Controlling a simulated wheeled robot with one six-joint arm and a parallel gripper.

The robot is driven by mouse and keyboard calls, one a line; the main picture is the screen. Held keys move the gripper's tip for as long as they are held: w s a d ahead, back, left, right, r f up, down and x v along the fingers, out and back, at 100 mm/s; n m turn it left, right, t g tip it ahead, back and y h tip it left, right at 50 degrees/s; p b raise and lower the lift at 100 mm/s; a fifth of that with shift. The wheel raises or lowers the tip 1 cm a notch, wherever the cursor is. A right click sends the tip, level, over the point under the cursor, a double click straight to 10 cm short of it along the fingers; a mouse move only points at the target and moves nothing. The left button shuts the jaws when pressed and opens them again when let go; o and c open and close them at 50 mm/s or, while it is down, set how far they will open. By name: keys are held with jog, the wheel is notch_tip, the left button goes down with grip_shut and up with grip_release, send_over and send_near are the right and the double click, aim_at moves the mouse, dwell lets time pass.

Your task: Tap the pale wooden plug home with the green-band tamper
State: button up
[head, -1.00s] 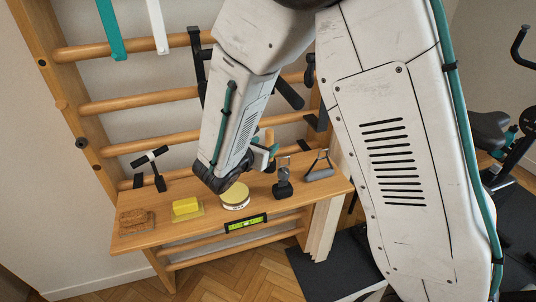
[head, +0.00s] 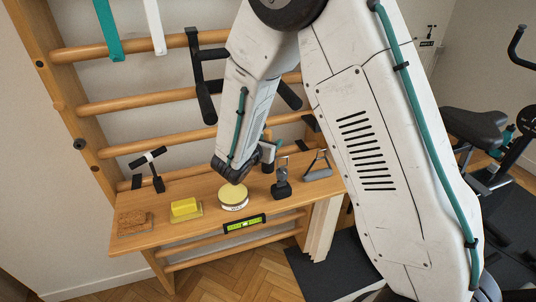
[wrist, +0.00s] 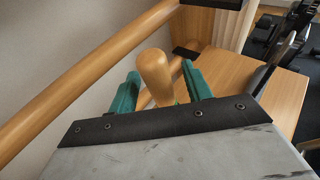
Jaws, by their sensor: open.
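In the wrist view an upright wooden handle (wrist: 155,80) with a rounded top stands between the two teal fingers of my gripper (wrist: 160,72). The fingers are open, one on each side, with gaps visible. In the head view my gripper (head: 267,153) is at the back of the wooden bench, and the handle (head: 267,135) shows just above it. I cannot clearly make out the pale wooden plug.
On the bench (head: 160,233) stand a round tin with a pale yellow top (head: 234,200), a yellow block (head: 185,207), a dark upright tool (head: 281,185), a grey handle (head: 319,168) and a black T-shaped tool (head: 151,167). A level (head: 244,224) lies at the front edge. Wall bars rise behind.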

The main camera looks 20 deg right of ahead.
aim_at(268, 130)
grip_shut()
jog(key=shift+r, duration=3)
jog(key=c, duration=0.9)
grip_release()
grip_shut()
